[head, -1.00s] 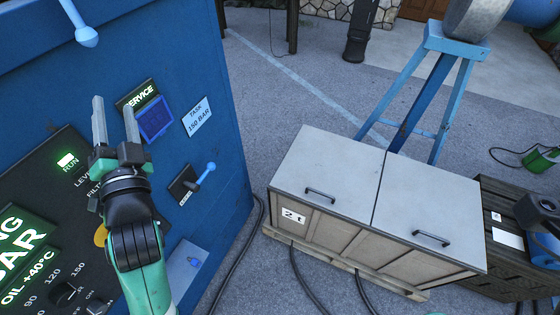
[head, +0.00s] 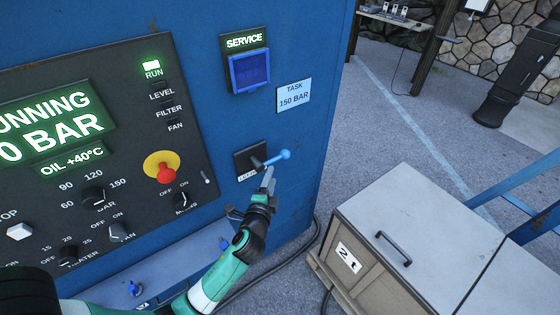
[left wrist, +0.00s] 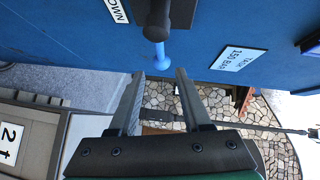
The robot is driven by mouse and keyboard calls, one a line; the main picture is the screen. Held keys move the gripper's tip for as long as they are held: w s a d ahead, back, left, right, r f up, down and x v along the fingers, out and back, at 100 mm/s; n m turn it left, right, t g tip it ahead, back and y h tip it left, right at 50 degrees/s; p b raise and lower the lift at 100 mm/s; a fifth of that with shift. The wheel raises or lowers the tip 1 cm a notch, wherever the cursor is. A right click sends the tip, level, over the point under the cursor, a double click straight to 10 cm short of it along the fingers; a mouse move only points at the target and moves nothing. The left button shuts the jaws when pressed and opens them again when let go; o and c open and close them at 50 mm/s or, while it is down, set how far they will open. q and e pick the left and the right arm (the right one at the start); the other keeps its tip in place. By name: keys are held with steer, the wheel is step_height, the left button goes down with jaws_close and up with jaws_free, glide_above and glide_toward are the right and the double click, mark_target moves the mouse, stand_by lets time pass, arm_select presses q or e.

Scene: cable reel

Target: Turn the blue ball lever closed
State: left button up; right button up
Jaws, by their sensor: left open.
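The blue ball lever (head: 283,155) sticks out to the right from a dark square mount (head: 245,160) on the blue cabinet's front. In the left wrist view, the blue lever (left wrist: 160,52) comes off a thick black hub, just ahead of my fingertips. My left gripper (head: 268,178) is just below the lever in the head view. In the left wrist view, its two fingers (left wrist: 157,74) are spread, with the lever's end in line with the gap between them. I cannot tell whether they touch it. My right gripper is not in view.
The control panel (head: 105,200) has a red stop button (head: 165,170) left of the lever. A grey-topped crate (head: 415,225) stands right of the cabinet, with a paved gap between.

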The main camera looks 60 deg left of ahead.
mark_target(278, 159)
arm_select(q)
steer(key=b+x, duration=0.2)
steer(key=x, duration=0.8)
steer(key=shift+w+a, duration=0.35)
steer(key=shift+s, duration=0.15)
jaws_close()
stand_by(0.6)
